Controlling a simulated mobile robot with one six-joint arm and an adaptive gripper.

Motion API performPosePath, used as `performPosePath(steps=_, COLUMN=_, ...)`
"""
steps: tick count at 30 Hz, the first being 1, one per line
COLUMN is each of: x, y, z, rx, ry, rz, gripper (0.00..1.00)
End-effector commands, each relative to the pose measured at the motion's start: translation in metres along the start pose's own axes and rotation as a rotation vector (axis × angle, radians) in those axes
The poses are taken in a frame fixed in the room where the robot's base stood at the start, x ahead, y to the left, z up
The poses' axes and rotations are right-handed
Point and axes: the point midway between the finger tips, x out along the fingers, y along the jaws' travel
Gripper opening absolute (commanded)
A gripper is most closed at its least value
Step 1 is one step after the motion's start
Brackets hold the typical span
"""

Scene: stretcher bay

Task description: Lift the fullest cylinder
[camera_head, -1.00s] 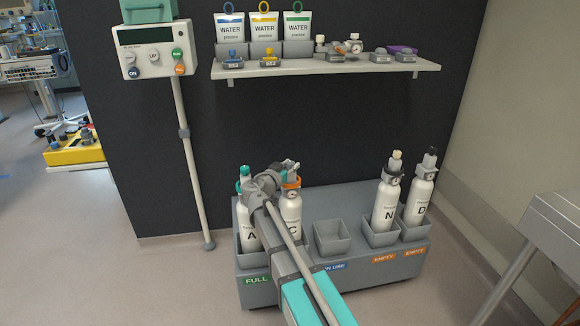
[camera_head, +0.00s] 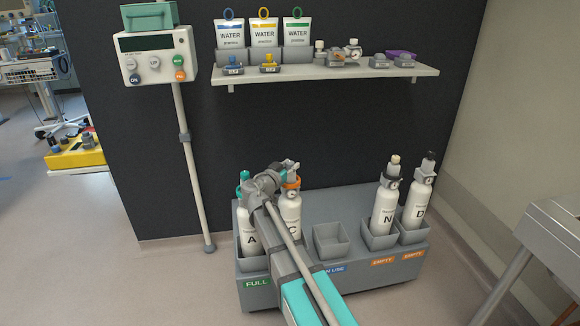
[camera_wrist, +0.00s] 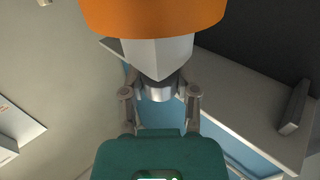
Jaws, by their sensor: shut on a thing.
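Cylinder C (camera_head: 291,223), white with an orange collar (camera_head: 290,184), stands upright in the rack (camera_head: 345,205). My gripper (camera_wrist: 159,92) is shut around a metal part at its top, close to the orange collar (camera_wrist: 155,15) in the wrist view; the exact contact is partly hidden. Cylinder A (camera_head: 248,222), with a teal top, stands to its left above a green FULL label (camera_head: 257,283). Cylinders N (camera_head: 383,210) and D (camera_head: 417,205) stand at the right above orange EMPTY labels. The gauges are too small to read. My arm hides part of C and its compartment.
An empty compartment (camera_head: 331,253) lies between C and N. A shelf (camera_head: 330,73) with water pouches (camera_head: 264,35) hangs above the rack. A pole-mounted monitor (camera_head: 155,58) stands at the left. A grey table (camera_head: 550,235) is at the right.

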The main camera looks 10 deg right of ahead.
Motion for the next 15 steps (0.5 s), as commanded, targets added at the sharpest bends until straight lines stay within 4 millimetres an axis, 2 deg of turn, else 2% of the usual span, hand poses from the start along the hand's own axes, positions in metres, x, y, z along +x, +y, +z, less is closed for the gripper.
performPosePath(steps=15, x=0.000, y=0.000, z=-0.014, rx=-0.003, ry=0.004, rz=0.000, gripper=0.00)
